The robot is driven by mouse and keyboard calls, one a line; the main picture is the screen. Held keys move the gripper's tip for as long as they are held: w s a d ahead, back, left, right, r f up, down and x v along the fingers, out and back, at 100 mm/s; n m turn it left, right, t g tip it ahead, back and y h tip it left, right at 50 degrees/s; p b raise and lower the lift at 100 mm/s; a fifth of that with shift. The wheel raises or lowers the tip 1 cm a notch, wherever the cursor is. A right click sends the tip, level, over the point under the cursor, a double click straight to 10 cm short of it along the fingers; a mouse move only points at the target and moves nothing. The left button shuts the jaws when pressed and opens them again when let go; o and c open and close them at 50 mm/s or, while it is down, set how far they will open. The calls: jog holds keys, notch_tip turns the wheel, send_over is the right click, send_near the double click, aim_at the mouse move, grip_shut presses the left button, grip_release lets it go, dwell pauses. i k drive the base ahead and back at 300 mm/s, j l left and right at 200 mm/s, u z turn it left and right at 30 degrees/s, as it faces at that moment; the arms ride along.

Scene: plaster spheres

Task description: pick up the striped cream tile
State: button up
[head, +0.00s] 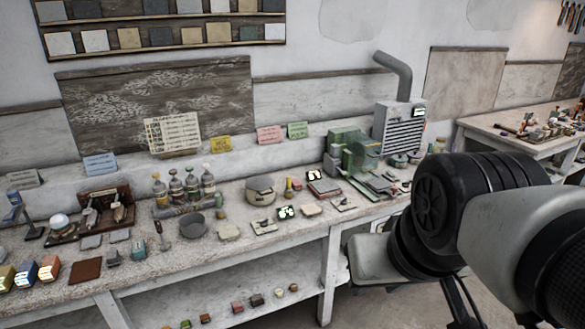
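Several small pale tiles and blocks lie on the long workbench (215,258). A cream one (312,209) lies right of the middle, and another cream block (229,233) lies further left. I see no clear stripes on either at this size, so I cannot tell which is the striped cream tile. My arm's dark and grey links fill the right side of the head view. My gripper is outside the picture, and the arm hides part of the floor and bench behind it.
A dark bowl (193,227), a round pot (261,192) and several bottles stand on the bench. A green machine (347,150) and a vented grey unit with a pipe (398,126) stand at its right end. Small blocks lie on the lower shelf (220,297).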

aim_at(310, 210)
jog(key=i+l+u, duration=0.15)
jog(key=i, duration=0.3)
jog(key=i+u, duration=0.2)
jog(key=i, duration=0.3)
jog(key=i+l+u, duration=0.15)
jog(key=i+l, duration=0.15)
jog(key=i, duration=0.15)
jog(key=i+l+u, duration=0.15)
jog(key=i, duration=0.3)
jog(key=l, duration=0.1)
